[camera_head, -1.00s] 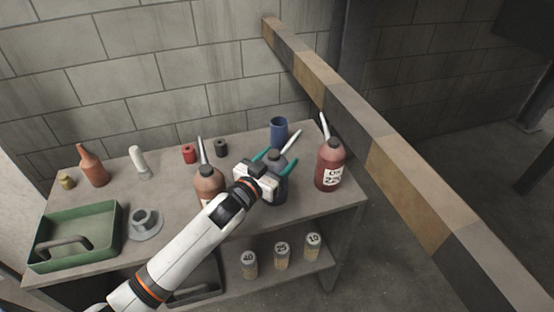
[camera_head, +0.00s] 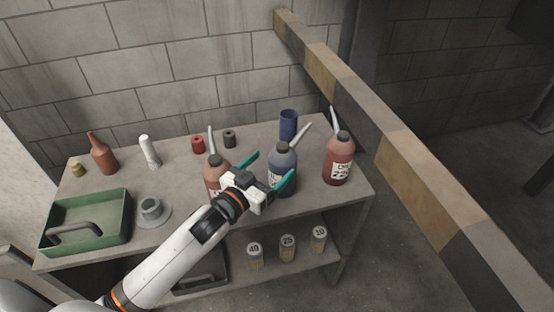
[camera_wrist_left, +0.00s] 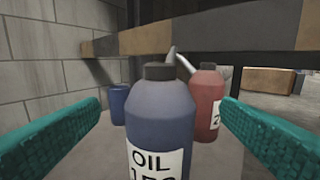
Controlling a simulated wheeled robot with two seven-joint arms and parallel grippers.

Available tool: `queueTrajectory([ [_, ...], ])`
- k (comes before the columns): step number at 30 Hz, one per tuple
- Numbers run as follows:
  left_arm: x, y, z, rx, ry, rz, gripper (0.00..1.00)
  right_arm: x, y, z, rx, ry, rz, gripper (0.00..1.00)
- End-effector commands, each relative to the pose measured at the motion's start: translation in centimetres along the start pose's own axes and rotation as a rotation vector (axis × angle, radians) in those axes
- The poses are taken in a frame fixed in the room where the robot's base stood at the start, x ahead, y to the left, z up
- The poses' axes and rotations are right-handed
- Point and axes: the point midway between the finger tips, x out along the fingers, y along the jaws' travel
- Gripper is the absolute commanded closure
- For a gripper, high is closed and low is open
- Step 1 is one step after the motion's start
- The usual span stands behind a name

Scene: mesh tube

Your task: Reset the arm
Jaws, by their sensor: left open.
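My left gripper (camera_head: 265,172) is open with teal fingers spread, over the right half of the table. A blue oil bottle (camera_head: 283,165) with a dark cap stands just beyond its fingertips. In the left wrist view the blue bottle (camera_wrist_left: 160,115) stands upright between the two fingers, which appear apart from it. A red bottle (camera_head: 338,160) stands to its right. A brown bottle (camera_head: 213,178) stands left of the gripper, partly hidden by my left arm. My right gripper does not show.
The table (camera_head: 185,200) also holds a green tray (camera_head: 128,222), a grey flanged piece (camera_head: 151,212), a brown spouted bottle (camera_head: 103,155) and a blue cup (camera_head: 289,122). Several labelled jars stand on the lower shelf. A striped beam (camera_head: 400,160) runs along the table's right side.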

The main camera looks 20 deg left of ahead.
Motion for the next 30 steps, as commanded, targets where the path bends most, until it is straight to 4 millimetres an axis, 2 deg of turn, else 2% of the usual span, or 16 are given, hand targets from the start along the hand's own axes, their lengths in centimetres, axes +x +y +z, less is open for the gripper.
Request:
queueTrajectory([
  [16,-0.4,0.0,0.0,0.001,0.001,0.001,0.13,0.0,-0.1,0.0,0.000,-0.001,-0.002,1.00],
  [20,-0.9,-0.1,-0.8,-0.003,0.043,0.023,0.13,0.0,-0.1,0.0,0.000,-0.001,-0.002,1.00],
  [23,-2.3,-0.3,-2.5,-0.009,0.138,0.071,0.13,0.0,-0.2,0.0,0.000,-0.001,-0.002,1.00],
  [26,-4.7,-0.7,-5.0,-0.017,0.292,0.130,0.13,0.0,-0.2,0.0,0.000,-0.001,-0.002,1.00],
  [30,-9.7,-1.6,-8.7,-0.026,0.555,0.193,0.13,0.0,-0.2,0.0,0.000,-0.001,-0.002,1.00],
])
